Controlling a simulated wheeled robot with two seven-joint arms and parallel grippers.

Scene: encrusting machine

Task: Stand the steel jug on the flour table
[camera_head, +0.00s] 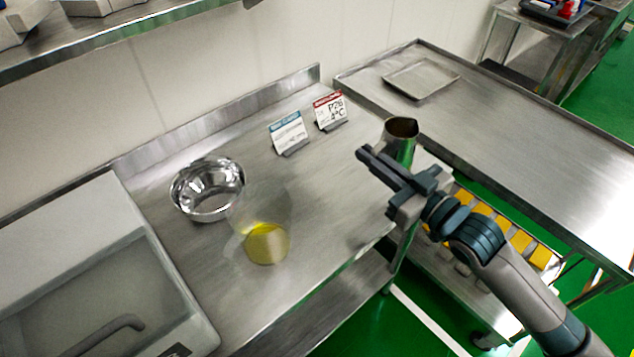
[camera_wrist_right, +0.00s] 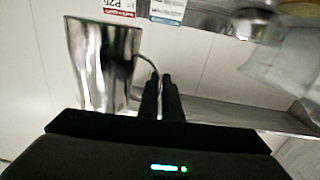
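The steel jug (camera_head: 400,143) is upright, mouth up, by the right edge of the near steel table in the head view. It also shows large in the wrist view (camera_wrist_right: 102,65), which looks upside down. My right gripper (camera_head: 402,178) is in front of the jug. In the wrist view its fingers (camera_wrist_right: 163,97) are close together on the jug's thin handle, and the jug seems held in the air. The gripper hides the jug's lower part in the head view. I cannot tell which table is the flour table. My left gripper is not in view.
On the near steel table (camera_head: 325,215) stand a shiny bowl (camera_head: 207,189), a clear vessel with yellow liquid (camera_head: 266,243) and two sign cards (camera_head: 289,132). The right-hand steel table (camera_head: 520,130) holds a flat tray (camera_head: 421,79) and is otherwise largely clear.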

